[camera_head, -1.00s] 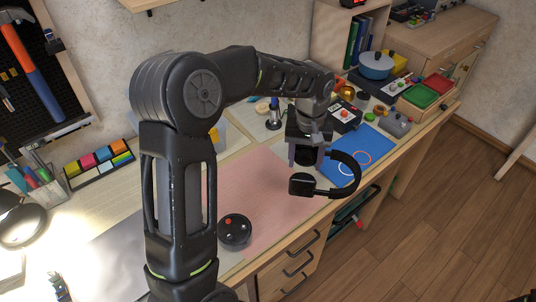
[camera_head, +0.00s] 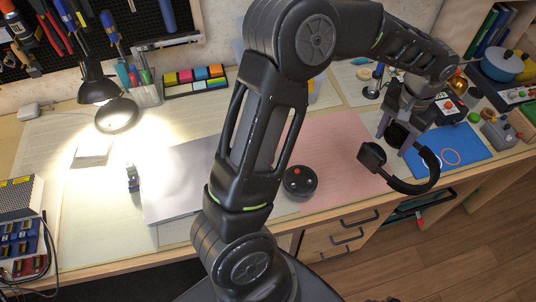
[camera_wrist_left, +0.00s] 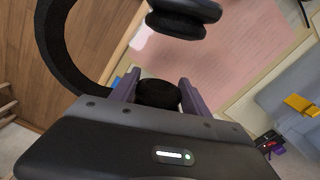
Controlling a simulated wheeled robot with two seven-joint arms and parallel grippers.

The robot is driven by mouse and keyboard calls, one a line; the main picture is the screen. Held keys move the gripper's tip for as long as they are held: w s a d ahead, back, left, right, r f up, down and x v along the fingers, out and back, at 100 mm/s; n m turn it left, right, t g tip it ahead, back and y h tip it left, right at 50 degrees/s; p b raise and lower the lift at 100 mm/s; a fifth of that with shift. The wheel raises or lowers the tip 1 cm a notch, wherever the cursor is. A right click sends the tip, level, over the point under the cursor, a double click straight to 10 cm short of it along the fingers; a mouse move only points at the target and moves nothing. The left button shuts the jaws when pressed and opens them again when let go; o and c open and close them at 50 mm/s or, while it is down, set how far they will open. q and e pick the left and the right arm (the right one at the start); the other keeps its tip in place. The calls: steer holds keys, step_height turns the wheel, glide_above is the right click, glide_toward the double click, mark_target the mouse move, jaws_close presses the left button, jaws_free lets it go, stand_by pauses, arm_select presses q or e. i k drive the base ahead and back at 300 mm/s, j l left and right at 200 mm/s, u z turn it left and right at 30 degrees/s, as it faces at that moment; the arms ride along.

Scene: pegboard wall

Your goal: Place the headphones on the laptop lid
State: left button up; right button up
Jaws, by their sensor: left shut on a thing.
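My left gripper (camera_head: 397,139) is shut on the black headphones (camera_head: 425,178), near one ear cup, and holds them above the right part of the desk. The headband curves out toward the front edge, and the other ear cup hangs free to the left. In the left wrist view, one ear cup (camera_wrist_left: 158,94) sits between the fingers and the other ear cup (camera_wrist_left: 183,18) is farther out. The closed grey laptop lid (camera_head: 178,180) lies flat on the desk, left of my arm and partly hidden by it. My right gripper is not in view.
A round black device with a red button (camera_head: 300,182) sits between the laptop and the pink mat (camera_head: 335,150). A lit desk lamp (camera_head: 97,84) stands at the back left. A blue mat (camera_head: 462,148) lies at the right.

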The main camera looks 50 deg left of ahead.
mark_target(197, 172)
steer(key=u, duration=0.4)
steer(key=i+l+u, duration=0.1)
steer(key=u, duration=0.3)
steer(key=l+u, duration=0.1)
steer(key=u, duration=0.25)
steer(key=l+u, duration=0.1)
steer(key=u, duration=0.3)
steer(key=i, duration=0.05)
